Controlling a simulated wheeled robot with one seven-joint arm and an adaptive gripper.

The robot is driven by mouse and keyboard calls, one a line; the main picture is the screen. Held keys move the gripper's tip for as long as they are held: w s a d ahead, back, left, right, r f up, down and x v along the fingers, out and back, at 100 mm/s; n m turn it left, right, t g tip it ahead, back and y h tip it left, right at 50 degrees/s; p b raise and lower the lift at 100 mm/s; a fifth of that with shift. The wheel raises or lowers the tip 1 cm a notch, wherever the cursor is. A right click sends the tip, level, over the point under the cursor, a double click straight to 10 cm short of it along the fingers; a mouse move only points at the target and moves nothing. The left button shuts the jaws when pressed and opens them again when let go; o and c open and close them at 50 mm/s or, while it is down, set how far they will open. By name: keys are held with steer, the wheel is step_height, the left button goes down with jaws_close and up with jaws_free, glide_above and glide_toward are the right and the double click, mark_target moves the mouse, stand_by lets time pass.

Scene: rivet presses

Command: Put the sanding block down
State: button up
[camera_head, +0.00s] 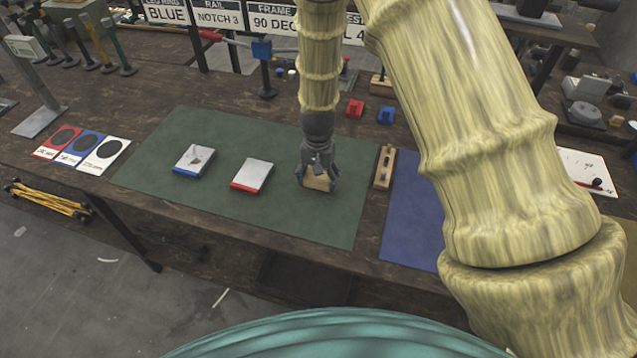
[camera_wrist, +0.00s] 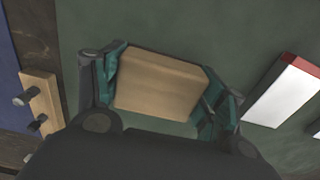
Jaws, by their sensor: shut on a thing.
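The sanding block (camera_wrist: 158,86) is a tan, box-shaped piece. It sits between the teal-padded fingers of my gripper (camera_wrist: 160,92) in the wrist view, and the fingers are shut on it. In the head view my gripper (camera_head: 318,172) points down at the right part of the green mat (camera_head: 310,222), with the block (camera_head: 318,183) partly hidden under the fingers. The block is over the mat; I cannot tell whether it touches it.
A red-edged plate (camera_head: 252,174) and a blue-edged plate (camera_head: 194,160) lie left of my gripper. A wooden piece with pegs (camera_head: 384,167) lies close on the right, by the blue mat (camera_head: 412,210). Red (camera_head: 355,108) and blue (camera_head: 386,115) blocks stand behind. The mat's front is clear.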

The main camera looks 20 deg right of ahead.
mark_target(318, 187)
steer(key=shift+f+p, duration=0.8)
steer(key=shift+f, duration=0.9)
steer(key=shift+f, duration=0.1)
steer(key=o, duration=1.3)
steer(key=shift+w+r+b, duration=0.1)
steer(key=shift+r+b, duration=1.7)
steer(key=shift+r, duration=4.3)
